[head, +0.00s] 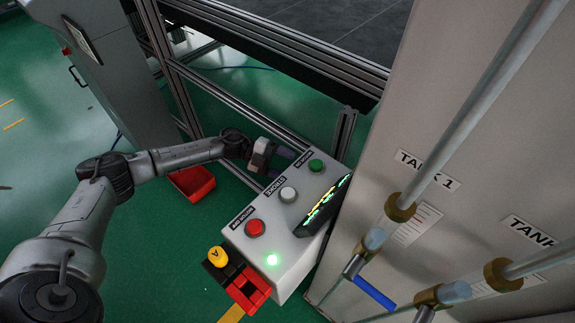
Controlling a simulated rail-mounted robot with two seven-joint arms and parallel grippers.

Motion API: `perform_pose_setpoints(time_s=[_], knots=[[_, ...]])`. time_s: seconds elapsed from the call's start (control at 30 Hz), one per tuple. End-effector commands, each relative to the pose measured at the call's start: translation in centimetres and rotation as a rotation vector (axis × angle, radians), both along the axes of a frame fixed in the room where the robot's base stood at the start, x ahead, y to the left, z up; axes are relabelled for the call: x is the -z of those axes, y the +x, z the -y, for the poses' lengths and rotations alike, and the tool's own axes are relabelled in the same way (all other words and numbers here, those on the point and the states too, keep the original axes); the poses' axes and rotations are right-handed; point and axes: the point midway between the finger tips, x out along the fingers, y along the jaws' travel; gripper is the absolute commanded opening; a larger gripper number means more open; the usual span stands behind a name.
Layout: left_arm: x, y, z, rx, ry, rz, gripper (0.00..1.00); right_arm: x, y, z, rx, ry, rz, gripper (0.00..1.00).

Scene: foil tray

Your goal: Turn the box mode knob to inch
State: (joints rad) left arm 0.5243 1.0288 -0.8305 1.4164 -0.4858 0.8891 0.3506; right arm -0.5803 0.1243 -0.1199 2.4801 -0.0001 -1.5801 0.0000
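A light grey control box (290,240) stands at the centre of the head view. Its top carries a red button (255,228), a whitish round control (288,194) and a green button (315,165), each beside a dark label too small to read surely. My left gripper (284,163) is beside the box's far end, left of the green button. Its two dark fingers look spread, with nothing seen between them. My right gripper is out of view.
A dark panel with yellow-green marks (325,205) rises along the box's right side. A yellow piece marked A (217,256) and red blocks (249,288) adjoin its near end. A grey tank cabinet (450,130) with pipes stands right. A red bin (193,182) lies on the floor.

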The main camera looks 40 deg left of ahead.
Motion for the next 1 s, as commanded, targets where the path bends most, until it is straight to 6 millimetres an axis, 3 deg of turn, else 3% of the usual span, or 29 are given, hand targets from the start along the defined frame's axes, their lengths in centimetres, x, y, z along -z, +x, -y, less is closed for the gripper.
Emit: perform_pose_setpoints(time_s=[0.2,0.53,1.0], knots=[[0.22,0.50,1.15,0.000,0.001,0.002,0.65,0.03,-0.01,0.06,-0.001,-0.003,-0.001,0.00],[0.27,0.55,1.32,0.000,0.000,0.001,0.65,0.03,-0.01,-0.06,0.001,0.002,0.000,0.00],[0.28,0.54,1.29,0.000,0.000,0.001,0.21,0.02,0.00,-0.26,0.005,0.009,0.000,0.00]])
